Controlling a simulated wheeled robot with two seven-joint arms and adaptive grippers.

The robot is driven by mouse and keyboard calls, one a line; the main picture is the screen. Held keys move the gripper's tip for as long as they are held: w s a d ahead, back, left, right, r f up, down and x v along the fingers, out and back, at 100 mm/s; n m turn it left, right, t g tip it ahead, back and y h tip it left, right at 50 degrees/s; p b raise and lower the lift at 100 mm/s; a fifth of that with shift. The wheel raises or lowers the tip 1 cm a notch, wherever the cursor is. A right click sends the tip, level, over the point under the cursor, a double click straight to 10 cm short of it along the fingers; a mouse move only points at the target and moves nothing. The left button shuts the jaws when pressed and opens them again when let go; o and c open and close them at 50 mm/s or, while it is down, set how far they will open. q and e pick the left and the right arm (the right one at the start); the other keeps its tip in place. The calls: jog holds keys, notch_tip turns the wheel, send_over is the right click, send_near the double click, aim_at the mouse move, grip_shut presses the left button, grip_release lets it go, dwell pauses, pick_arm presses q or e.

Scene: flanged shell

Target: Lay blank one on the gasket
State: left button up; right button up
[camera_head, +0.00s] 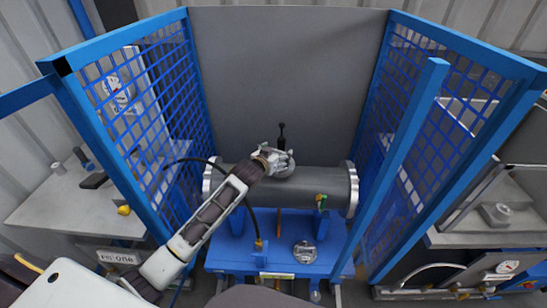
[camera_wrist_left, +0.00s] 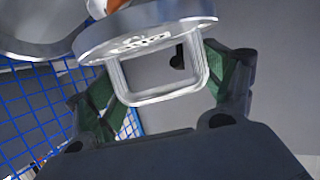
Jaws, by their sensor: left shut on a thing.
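In the left wrist view my left gripper (camera_wrist_left: 165,95) is shut on the square loop handle of a round metal blank (camera_wrist_left: 104,41), with a green pad on either side. Marks on the disc are too small to read. In the head view my left gripper (camera_head: 268,158) is above the grey flanged shell (camera_head: 325,188), near its middle. There the blank is hard to tell from the metal around the gripper. I cannot make out the gasket, or whether the blank touches anything. My right gripper is not in view.
Another round metal piece (camera_head: 304,252) lies on the blue stand (camera_head: 270,226) in front of the shell. Blue mesh guards (camera_head: 150,125) stand at both sides, with a grey panel (camera_head: 290,80) behind. A black upright part (camera_head: 282,135) rises behind the gripper.

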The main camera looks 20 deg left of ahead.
aim_at(281, 152)
pick_arm(q)
jog(key=shift+w+d+r, duration=0.1)
jog(key=shift+w+d, duration=0.05)
jog(key=shift+w, duration=0.85)
jog(key=shift+w+d+r, duration=0.1)
jog(key=shift+w, duration=0.9)
jog(key=shift+w, duration=0.1)
jog(key=shift+w+r, duration=0.1)
jog(key=shift+w, duration=0.05)
jog(key=shift+w+f+p, duration=0.1)
jog(key=shift+f+p, duration=0.25)
jog(key=shift+f, duration=1.45)
jog(key=o, duration=1.8)
jog(key=shift+f, duration=0.25)
jog(key=shift+s, duration=0.2)
jog(key=shift+v, duration=5.95)
